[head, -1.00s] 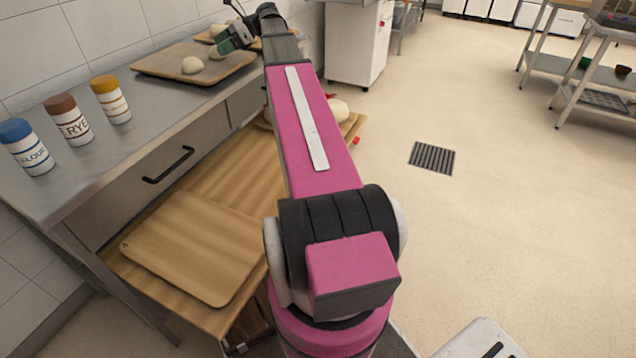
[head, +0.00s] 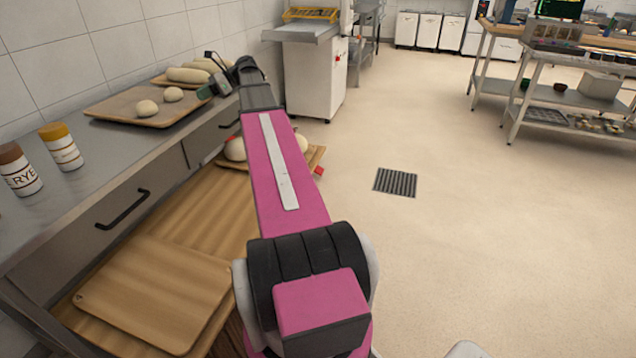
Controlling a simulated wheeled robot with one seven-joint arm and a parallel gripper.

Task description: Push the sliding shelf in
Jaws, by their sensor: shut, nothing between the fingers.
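The wooden sliding shelf (head: 195,215) sticks out from below the steel counter, left of my arm. A flat cutting board (head: 150,290) lies on its near part. A small board with dough (head: 316,158) is at its far end, partly hidden by my arm. My gripper (head: 207,90) is shut and empty at the far end of my arm. It is above the counter side, beside a tray of dough, well away from the shelf's near part. I cannot tell whether it touches anything.
The counter holds a tray with dough balls (head: 120,108), a yellow-lidded jar (head: 62,150) and a brown-lidded rye jar (head: 18,172). A drawer handle (head: 122,210) juts out above the shelf. A white machine (head: 315,75) stands beyond. Floor to the right is clear around a drain grate (head: 396,181).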

